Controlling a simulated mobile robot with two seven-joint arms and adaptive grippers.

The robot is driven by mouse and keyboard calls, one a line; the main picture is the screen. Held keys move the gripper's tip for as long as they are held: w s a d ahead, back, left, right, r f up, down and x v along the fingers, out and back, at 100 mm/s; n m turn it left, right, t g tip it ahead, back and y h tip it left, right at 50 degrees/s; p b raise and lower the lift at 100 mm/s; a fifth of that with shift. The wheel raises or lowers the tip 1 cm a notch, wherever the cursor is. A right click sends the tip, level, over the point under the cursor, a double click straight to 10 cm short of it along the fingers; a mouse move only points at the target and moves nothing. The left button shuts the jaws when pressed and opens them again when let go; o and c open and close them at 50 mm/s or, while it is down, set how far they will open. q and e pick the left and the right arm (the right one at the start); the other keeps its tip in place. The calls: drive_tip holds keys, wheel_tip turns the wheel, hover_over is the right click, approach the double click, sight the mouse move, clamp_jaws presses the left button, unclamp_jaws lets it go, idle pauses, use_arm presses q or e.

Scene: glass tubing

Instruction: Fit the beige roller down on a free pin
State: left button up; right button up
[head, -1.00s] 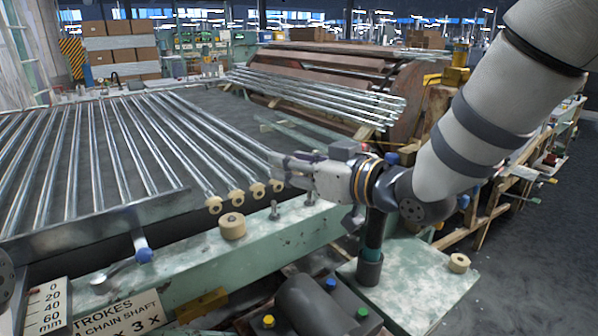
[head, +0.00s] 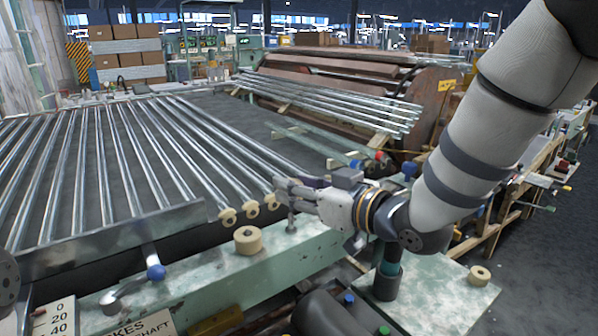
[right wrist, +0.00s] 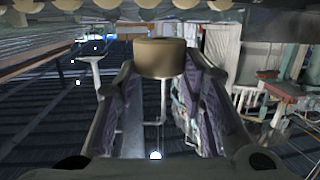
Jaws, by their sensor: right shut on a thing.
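My right gripper (head: 278,187) reaches in from the right over the green beam, at the near ends of the steel tubes. In the right wrist view the beige roller (right wrist: 160,58) is held between its fingertips; I cannot pick this roller out in the head view, where the fingers cover that spot. A metal pin (head: 291,224) stands upright on the green beam (head: 190,275), just below the fingers, with nothing on it in view. Another beige roller (head: 248,240) sits on the beam to the left of this pin. My left gripper is not in view.
Several steel tubes (head: 118,160) lie on the left, some with beige end pieces (head: 227,216) close to my fingers. A loose beige roller (head: 480,275) lies on the pale green plate (head: 440,300).

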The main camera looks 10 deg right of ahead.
sight(292, 217)
drive_tip(key=shift+f, duration=1.1)
drive_tip(key=shift+f, duration=0.1)
idle(0.7)
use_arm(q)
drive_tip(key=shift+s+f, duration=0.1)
use_arm(e)
drive_tip(key=shift+f, duration=0.35)
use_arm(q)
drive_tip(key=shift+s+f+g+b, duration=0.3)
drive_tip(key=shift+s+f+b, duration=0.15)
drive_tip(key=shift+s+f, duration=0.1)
use_arm(e)
drive_tip(key=shift+f, duration=1.95)
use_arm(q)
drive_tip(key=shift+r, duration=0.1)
use_arm(e)
drive_tip(key=o, duration=1.2)
drive_tip(key=shift+r, duration=0.1)
